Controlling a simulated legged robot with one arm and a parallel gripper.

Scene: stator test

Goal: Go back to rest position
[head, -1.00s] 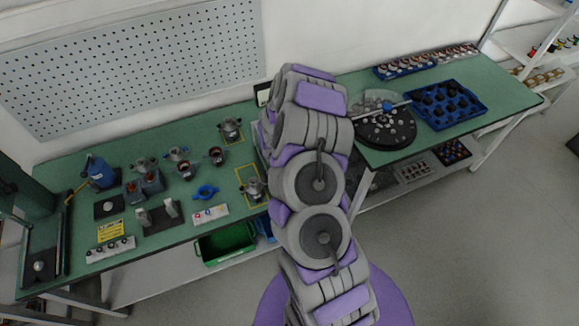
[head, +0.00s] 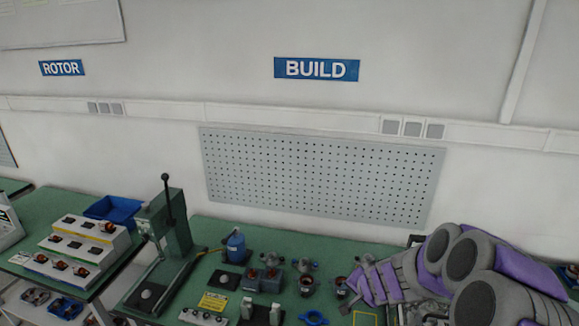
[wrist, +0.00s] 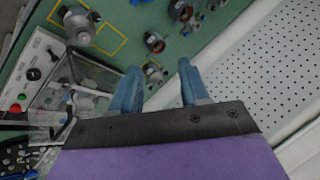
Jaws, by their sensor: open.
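My gripper (wrist: 158,88) shows in the wrist view with its two blue fingers apart and nothing between them. It is above the green bench (wrist: 128,15), with motor parts beyond the fingertips. One grey part (wrist: 152,72) shows between the fingers, further off, and another grey part (wrist: 78,25) stands by a yellow outline at upper left. In the head view my arm is folded at the lower right, over the bench's right part, and hides what is behind it. The gripper's fingers cannot be made out in the head view.
A pegboard (head: 320,175) hangs on the wall behind the bench. A second bench at left holds white stepped trays (head: 75,245) and a blue bin (head: 113,209).

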